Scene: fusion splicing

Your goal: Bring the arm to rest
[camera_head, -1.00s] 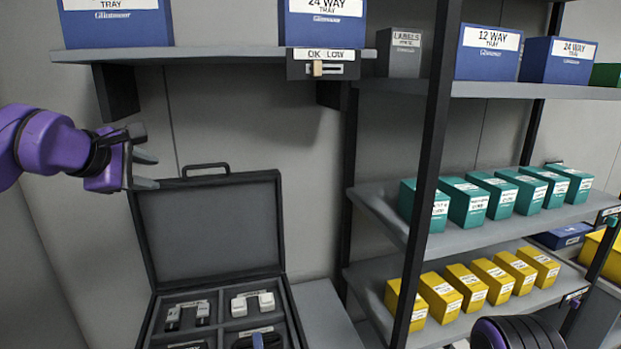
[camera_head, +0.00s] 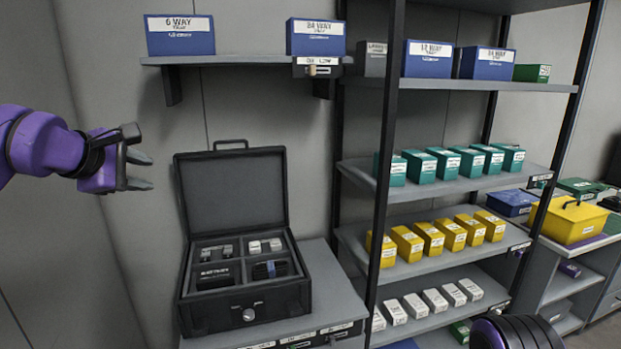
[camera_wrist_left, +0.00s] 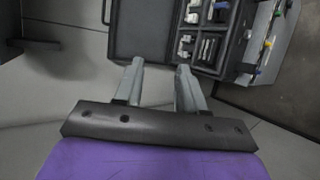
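My left arm comes in from the left in the head view, with its left gripper (camera_head: 146,170) raised in the air to the left of the open case. Its two grey fingers are apart with nothing between them. The left wrist view shows the same gripper (camera_wrist_left: 160,78) with the fingers spread and empty, pointing toward the wall and the case. Of my right arm only a dark, ribbed part with purple shows at the bottom right of the head view; its gripper is out of view.
An open black case (camera_head: 250,305) with several fitted items stands on a grey cabinet (camera_head: 325,290). A wall shelf (camera_head: 240,60) holds blue tray boxes. A rack (camera_head: 390,130) to the right holds teal, yellow and white boxes. A yellow toolbox (camera_head: 570,218) stands at the far right.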

